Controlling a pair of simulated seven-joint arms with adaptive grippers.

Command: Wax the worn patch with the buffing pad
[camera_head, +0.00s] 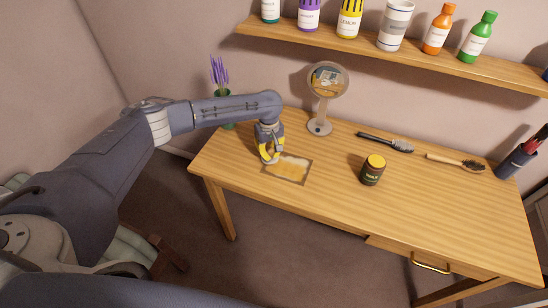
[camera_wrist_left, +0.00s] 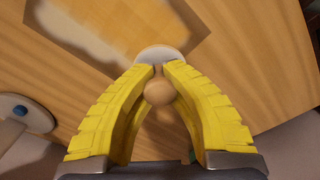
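The worn patch (camera_head: 289,169) is a pale, blotchy area with a brown border on the wooden desk's left part; it also shows at the top of the left wrist view (camera_wrist_left: 103,28). My left gripper (camera_head: 268,160) is at the patch's left edge, pointing down. In the left wrist view its yellow fingers (camera_wrist_left: 160,72) are closed around the round wooden knob (camera_wrist_left: 157,93) of the buffing pad, whose pale disc (camera_wrist_left: 158,53) shows beyond the fingertips. I cannot tell whether the disc touches the desk. A dark wax jar (camera_head: 372,172) with a yellow lid stands right of the patch. My right gripper is out of view.
A round mirror (camera_head: 327,80) stands behind the patch, and a plant (camera_head: 220,80) is behind my left arm. A dark brush (camera_head: 385,142), a wooden brush (camera_head: 455,161) and a brush cup (camera_head: 517,160) are at the right. A shelf (camera_head: 420,53) holds several bottles above. The front right desk is clear.

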